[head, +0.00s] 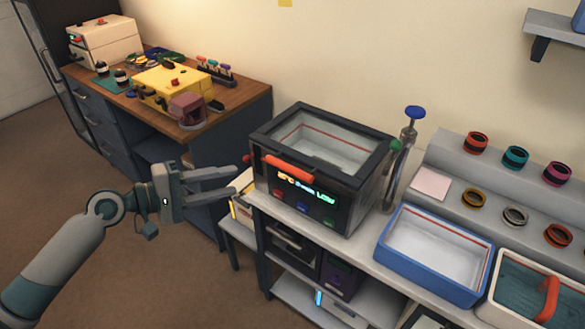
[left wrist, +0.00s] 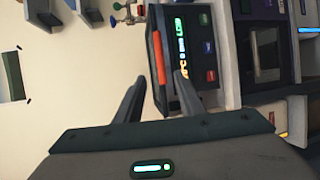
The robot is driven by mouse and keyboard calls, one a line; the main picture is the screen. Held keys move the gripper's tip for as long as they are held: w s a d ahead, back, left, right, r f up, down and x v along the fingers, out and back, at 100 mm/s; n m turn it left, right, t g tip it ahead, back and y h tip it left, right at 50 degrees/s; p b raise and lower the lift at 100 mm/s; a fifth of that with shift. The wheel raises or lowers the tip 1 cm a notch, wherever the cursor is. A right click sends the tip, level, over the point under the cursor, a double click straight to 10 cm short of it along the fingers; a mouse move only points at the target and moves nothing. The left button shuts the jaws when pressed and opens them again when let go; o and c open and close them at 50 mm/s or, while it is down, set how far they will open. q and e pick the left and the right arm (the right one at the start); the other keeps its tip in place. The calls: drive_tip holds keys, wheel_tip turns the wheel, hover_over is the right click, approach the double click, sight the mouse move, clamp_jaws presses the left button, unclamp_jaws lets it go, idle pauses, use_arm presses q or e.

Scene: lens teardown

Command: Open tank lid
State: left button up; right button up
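The tank (head: 318,170) is a dark box on the bench with a lit display and coloured buttons on its front. Its lid (head: 262,137) appears to lie flat on top, a dark frame around a clear pane. An orange-red handle (head: 289,168) runs along the lid's front edge; it also shows in the left wrist view (left wrist: 158,57). My left gripper (head: 236,181) is open and empty, left of the tank and apart from the handle in the head view. In the left wrist view its fingertips (left wrist: 160,80) point toward the handle and display. My right gripper is out of view.
A blue-rimmed tray (head: 425,276) and a white-rimmed bin (head: 494,289) with teal contents stand right of the tank. A metal post with a blue knob (head: 414,112) stands beside the tank. A wooden desk (head: 226,103) with devices is at the back left.

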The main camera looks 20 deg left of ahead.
sight(285, 169)
use_arm(q)
drive_tip(key=shift+w+d, duration=0.1)
drive_tip(key=p+x, duration=0.5)
drive_tip(key=x, duration=1)
drive_tip(key=shift+w+d+p, duration=0.25)
drive_tip(key=shift+w+p, duration=0.05)
drive_tip(key=shift+p, duration=0.05)
drive_tip(key=shift+w+d+f, duration=0.2)
drive_tip(key=shift+w+d, duration=0.25)
clamp_jaws()
